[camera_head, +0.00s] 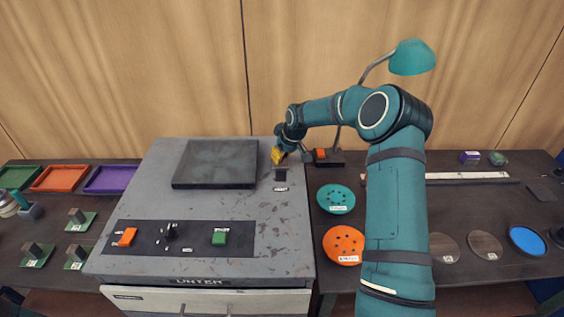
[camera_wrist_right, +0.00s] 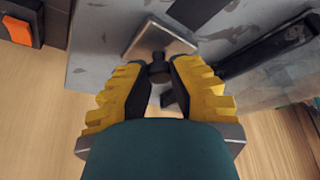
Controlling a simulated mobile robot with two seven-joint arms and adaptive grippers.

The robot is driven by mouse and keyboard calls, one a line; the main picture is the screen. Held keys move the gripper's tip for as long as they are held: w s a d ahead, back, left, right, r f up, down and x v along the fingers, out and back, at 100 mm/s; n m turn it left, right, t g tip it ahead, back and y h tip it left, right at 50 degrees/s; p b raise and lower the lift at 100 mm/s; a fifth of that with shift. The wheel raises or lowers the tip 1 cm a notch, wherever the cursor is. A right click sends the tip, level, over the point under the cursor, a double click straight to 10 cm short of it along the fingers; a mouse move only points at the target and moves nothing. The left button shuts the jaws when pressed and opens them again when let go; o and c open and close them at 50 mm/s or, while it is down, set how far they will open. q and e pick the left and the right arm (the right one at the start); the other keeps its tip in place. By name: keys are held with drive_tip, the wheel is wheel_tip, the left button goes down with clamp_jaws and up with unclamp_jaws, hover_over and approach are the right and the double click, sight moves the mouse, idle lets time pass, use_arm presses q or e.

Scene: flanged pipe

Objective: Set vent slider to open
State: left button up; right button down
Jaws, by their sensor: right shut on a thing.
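My right gripper (camera_head: 279,156), with yellow finger pads, reaches down at the back right corner of the grey cabinet top. In the right wrist view the gripper (camera_wrist_right: 158,82) is shut on a small dark knob (camera_wrist_right: 158,69). The knob stands on a light grey square plate (camera_wrist_right: 160,38), and I take it for the vent slider's handle. In the head view the fingers hide the knob. A small dark square (camera_head: 281,174) and a label (camera_head: 281,189) lie just in front of the gripper; the label is too small to read. My left gripper is out of view.
The grey cabinet (camera_head: 160,195) carries a raised dark slab (camera_head: 216,164) and a front panel with an orange switch (camera_head: 127,237) and a green one (camera_head: 219,238). A black box with an orange button (camera_head: 321,154) stands close right of the gripper. Discs and trays lie on the side tables.

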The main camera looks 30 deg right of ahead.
drive_tip(key=shift+w+d+f, duration=0.1)
drive_tip(key=shift+w+d, duration=0.3)
drive_tip(key=shift+w, duration=0.4)
drive_tip(key=shift+w+d, duration=0.1)
drive_tip(key=shift+w, duration=0.05)
drive_tip(key=c, duration=1)
unclamp_jaws()
drive_tip(key=shift+w, duration=0.1)
drive_tip(key=shift+o, duration=1.4)
drive_tip(key=shift+w+d, duration=0.1)
drive_tip(key=shift+w, duration=0.1)
drive_tip(key=shift+s, duration=0.15)
drive_tip(key=v, duration=1.2)
